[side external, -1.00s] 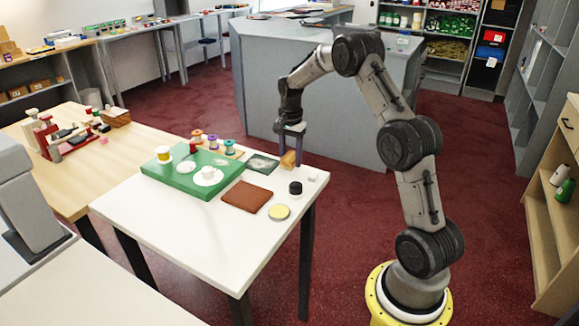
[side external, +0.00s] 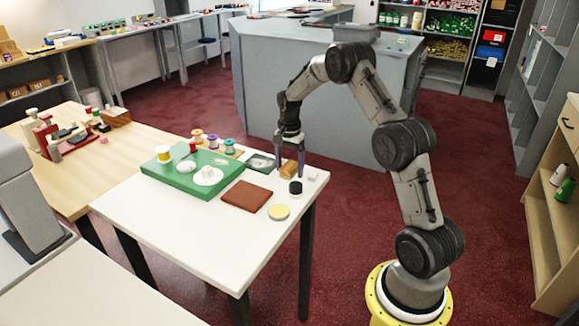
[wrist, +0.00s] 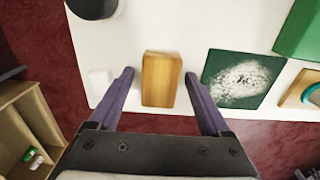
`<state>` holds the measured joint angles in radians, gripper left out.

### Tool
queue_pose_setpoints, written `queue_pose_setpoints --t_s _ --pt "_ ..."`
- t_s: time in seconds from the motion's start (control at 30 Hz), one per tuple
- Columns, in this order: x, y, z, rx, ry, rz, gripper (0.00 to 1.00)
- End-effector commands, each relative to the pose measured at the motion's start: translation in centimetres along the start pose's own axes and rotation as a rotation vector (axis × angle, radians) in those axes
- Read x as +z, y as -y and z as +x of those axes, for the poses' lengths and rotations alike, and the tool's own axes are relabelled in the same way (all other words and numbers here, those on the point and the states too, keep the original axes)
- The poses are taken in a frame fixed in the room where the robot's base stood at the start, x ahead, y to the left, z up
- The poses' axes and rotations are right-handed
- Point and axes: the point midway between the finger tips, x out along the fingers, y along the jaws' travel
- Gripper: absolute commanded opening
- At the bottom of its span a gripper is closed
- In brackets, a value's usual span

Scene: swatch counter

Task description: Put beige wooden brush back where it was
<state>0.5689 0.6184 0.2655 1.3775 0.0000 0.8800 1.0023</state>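The beige wooden brush (side external: 288,170) shows as a wooden block near the far right edge of the white table (side external: 190,240). In the wrist view the brush (wrist: 161,80) lies between my fingers, with a gap on each side. My gripper (side external: 290,160) is low over the table and open around the brush; its purple fingers also show in the wrist view (wrist: 160,77). The brush's underside is hidden, so bristles cannot be seen. A dark green swatch (wrist: 218,64) with a white powdery patch lies to the right of the brush in the wrist view.
A black cylinder (side external: 295,187) and a small white block (side external: 313,175) stand close by. A yellow disc (side external: 278,212), brown mat (side external: 246,196), green board (side external: 185,183) and several thread spools (side external: 213,142) are farther off. The table's front is clear.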

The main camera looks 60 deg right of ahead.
Motion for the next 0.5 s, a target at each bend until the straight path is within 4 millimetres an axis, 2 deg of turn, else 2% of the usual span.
queue_pose_setpoints --t_s 0.3,0.5 --pt "0.0 0.0 -0.3 -0.001 0.000 0.000 0.81" --pt "0.0 0.1 -2.8 -0.004 -0.002 0.000 0.81"
